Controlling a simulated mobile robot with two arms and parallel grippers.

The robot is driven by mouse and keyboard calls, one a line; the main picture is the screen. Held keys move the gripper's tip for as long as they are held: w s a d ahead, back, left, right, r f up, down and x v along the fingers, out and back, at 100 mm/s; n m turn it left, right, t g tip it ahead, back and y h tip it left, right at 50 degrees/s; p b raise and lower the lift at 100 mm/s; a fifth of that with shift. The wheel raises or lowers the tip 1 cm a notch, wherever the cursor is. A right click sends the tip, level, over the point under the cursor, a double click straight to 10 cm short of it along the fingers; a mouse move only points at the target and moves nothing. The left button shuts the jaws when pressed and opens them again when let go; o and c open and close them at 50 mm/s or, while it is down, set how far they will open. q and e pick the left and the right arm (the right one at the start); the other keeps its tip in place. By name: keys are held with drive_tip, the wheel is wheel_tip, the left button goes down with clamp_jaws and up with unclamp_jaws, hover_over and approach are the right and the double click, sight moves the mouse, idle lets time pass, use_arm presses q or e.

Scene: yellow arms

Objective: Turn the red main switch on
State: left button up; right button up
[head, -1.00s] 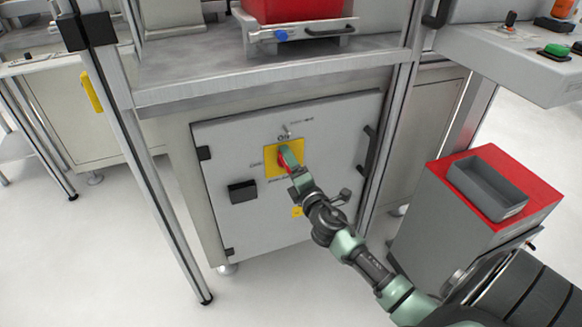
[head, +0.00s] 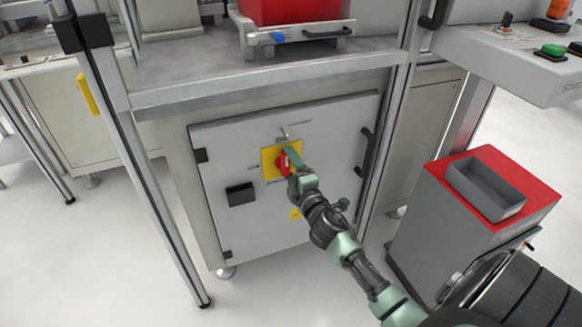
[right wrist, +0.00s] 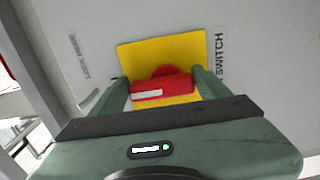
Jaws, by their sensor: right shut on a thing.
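The red main switch (head: 283,163) is a rotary handle on a yellow plate (head: 268,170) on the grey cabinet door. My right gripper (head: 290,162) is at the switch, with one green finger along the right side of the red handle. In the right wrist view the red handle (right wrist: 162,90) lies across between the two green fingers, which are shut on its ends. The handle carries a white mark, and the yellow plate (right wrist: 150,55) shows behind it. In the head view the handle looks close to upright, partly hidden by the gripper. My left gripper is not in view.
The cabinet door (head: 230,220) has a black latch (head: 240,194) and a black handle (head: 367,150). A metal table edge (head: 260,85) juts out above. A frame post (head: 125,150) stands left. A grey box with a red top (head: 488,160) stands right of my arm.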

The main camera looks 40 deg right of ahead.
drive_tip(key=o, duration=1.4)
drive_tip(key=shift+c, duration=0.2)
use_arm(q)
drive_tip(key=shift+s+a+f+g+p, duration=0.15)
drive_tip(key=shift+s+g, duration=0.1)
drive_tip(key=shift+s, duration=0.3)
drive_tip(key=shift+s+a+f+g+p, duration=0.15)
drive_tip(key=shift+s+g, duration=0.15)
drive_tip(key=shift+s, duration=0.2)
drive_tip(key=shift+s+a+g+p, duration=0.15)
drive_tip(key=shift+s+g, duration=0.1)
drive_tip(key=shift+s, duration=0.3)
use_arm(e)
drive_tip(key=v, duration=0.7)
drive_tip(key=shift+s+a, duration=0.15)
drive_tip(key=shift+s, duration=0.25)
